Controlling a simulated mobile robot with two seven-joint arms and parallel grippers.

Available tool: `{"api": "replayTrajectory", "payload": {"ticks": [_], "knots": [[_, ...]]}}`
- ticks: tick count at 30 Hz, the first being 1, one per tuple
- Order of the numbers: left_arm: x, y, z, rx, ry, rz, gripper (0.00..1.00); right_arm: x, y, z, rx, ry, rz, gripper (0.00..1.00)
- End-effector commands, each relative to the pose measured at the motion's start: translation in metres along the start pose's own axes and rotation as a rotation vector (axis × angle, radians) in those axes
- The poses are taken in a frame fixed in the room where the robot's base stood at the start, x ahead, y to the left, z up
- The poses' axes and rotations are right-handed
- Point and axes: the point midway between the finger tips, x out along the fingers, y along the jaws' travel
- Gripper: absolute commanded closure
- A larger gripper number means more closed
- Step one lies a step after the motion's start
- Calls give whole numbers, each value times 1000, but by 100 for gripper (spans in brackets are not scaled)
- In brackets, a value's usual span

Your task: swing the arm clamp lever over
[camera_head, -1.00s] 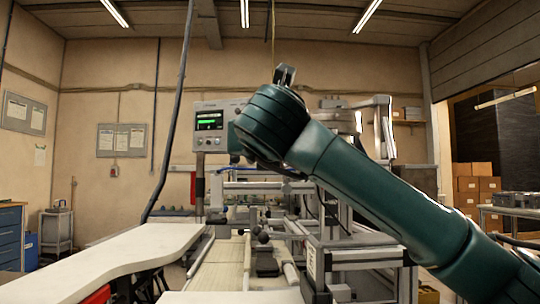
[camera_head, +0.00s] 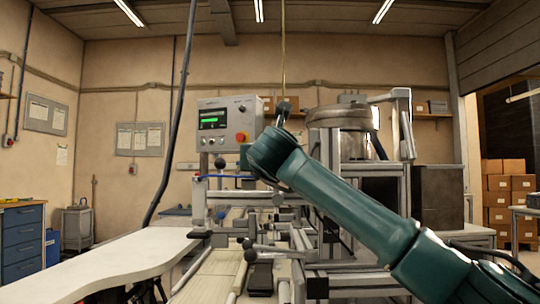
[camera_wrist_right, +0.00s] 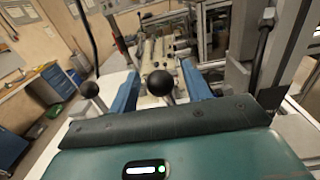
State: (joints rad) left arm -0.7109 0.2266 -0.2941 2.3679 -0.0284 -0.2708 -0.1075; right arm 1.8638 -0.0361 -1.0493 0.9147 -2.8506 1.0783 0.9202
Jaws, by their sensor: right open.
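My right gripper (camera_wrist_right: 160,80) is open in the right wrist view, with a blue finger on each side. A black ball knob (camera_wrist_right: 160,83) on a short metal stem appears in the gap between the fingers. I cannot tell its exact depth or whether it touches a finger. A second black ball knob (camera_wrist_right: 89,89) is left of the left finger. In the head view, my right arm reaches over the machine, and its wrist hides most of the gripper. A black ball knob (camera_head: 220,163) shows just left of the wrist. My left gripper is not in view.
A control box with a green screen (camera_head: 225,122) stands behind the knobs. A metal bowl (camera_head: 342,130) on a frame is to the right. A white worktop (camera_head: 135,256) curves along the left. Lower black knobs (camera_head: 247,243) sit on the machine in front.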

Motion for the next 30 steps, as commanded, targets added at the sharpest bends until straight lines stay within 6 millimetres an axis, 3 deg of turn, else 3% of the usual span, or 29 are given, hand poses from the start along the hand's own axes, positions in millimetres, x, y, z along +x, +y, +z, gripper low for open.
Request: {"api": "replayTrajectory", "payload": {"ticks": [6, 16, 30], "knots": [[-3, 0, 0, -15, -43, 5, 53, 15, 0, 0, -1, 0, -1, 52], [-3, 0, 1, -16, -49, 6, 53, 17, 0, -1, -1, 0, 0, 52], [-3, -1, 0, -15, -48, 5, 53, 17, 0, 0, -1, 0, 0, 90]]}}
